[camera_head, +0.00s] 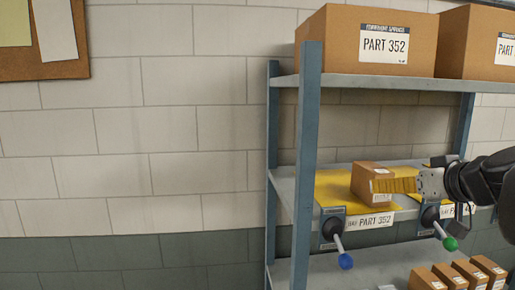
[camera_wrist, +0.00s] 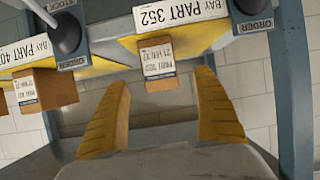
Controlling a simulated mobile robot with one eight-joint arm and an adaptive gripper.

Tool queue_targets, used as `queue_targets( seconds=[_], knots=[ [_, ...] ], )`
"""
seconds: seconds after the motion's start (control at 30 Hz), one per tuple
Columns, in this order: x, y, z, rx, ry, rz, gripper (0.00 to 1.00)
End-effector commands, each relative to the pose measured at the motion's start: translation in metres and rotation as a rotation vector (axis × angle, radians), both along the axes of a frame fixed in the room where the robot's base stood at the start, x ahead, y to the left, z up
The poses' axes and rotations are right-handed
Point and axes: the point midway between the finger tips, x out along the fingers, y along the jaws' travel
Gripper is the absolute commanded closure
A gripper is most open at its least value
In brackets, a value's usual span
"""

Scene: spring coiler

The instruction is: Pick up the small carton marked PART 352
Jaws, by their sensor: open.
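The small brown carton (camera_head: 370,177) with white labels sits on the yellow bay surface of the middle shelf, above a bay label reading PART 352. In the wrist view the carton (camera_wrist: 158,62) shows its label face, with "352" readable. My gripper (camera_head: 376,186) comes in from the right in the head view, its yellow fingers overlapping the carton's right side. In the wrist view my gripper (camera_wrist: 163,78) is open, one finger on each side of the carton's line, with gaps visible. Neither finger visibly touches it.
Large PART 352 boxes (camera_head: 370,40) stand on the top shelf. A blue shelf post (camera_head: 306,150) rises left of the bay. Levers with blue (camera_head: 346,261) and green (camera_head: 450,243) knobs stick out below. Another carton (camera_wrist: 48,88) hangs at left in the wrist view. Small cartons (camera_head: 450,276) line the lower shelf.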

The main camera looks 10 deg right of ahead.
Motion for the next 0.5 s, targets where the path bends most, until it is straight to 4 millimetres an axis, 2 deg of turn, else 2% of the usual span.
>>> queue_targets(
  seconds=[0.03, 0.1, 0.33, 0.5],
  knots=[
    [0.001, -0.005, 0.011, -0.004, -0.007, -0.006, 0.22],
    [0.005, -0.008, 0.014, -0.007, -0.013, -0.007, 0.22],
    [0.039, -0.006, -0.001, -0.009, -0.015, -0.005, 0.22],
    [0.053, -0.005, -0.008, -0.008, -0.015, -0.006, 0.22]
  ],
)
